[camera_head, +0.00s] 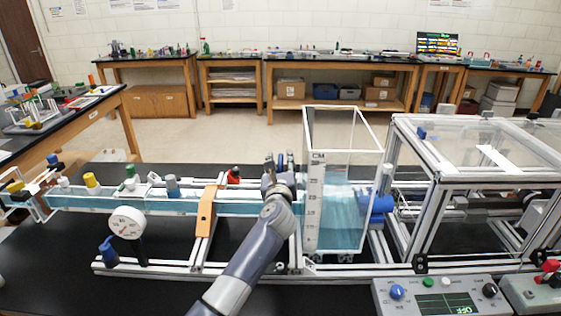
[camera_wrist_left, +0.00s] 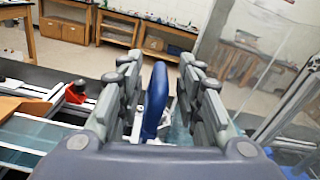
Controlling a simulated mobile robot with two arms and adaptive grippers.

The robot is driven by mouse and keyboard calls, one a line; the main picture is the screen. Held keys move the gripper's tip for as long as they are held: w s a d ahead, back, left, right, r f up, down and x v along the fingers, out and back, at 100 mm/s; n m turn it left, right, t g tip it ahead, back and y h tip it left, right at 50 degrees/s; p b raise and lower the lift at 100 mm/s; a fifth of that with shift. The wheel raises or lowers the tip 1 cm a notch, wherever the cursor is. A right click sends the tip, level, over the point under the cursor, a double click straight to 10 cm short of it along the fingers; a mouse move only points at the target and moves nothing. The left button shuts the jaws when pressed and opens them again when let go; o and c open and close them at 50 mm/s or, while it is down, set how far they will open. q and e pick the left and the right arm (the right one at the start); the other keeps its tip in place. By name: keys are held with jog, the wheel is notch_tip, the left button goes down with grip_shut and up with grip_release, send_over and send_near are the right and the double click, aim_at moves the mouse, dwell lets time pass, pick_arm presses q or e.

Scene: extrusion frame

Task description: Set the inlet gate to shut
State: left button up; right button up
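A blue lever (camera_wrist_left: 155,100), probably the inlet gate's handle, stands nearly upright in the left wrist view. My left gripper (camera_wrist_left: 158,72) is open, with one finger on each side of the lever and a visible gap to each finger. In the head view, my left gripper (camera_head: 278,168) is at the right end of the long clear channel (camera_head: 140,203), beside the clear water tank (camera_head: 313,205). My gripper and arm hide the lever's base and most of the gate there. My right gripper is not in view.
A round gauge (camera_head: 127,222) and an orange bracket (camera_head: 207,211) are farther left. A control box (camera_head: 440,298) stands at front right. An aluminium frame (camera_head: 432,200) stands right of the tank.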

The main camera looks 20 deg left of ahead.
pick_arm(q)
jog(key=shift+c, duration=0.3)
grip_shut()
